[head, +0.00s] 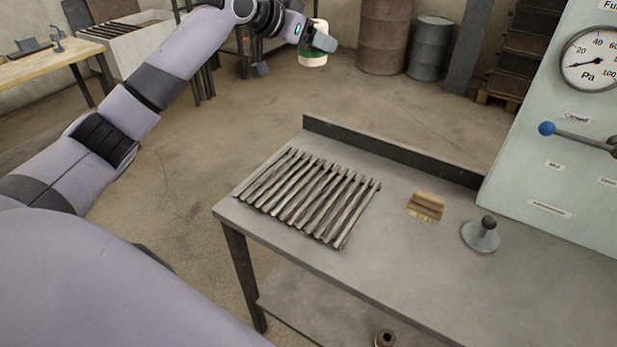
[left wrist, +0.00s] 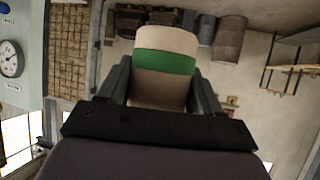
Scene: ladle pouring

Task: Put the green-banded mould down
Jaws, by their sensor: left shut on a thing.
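The green-banded mould is a cream cup-like piece with a green band. It shows in the head view (head: 313,60) at the top middle and fills the middle of the left wrist view (left wrist: 165,63). My left gripper (head: 318,44) is shut on it, with one finger on each side in the left wrist view. The arm is stretched out and holds the mould high, beyond the far left end of the grey table (head: 420,275). My right gripper is in neither view.
A slatted metal rack (head: 308,197) covers the table's left part. A low ledge (head: 390,150) edges the back. A gauge panel (head: 560,120) with a blue-knobbed lever (head: 547,129) stands at right.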

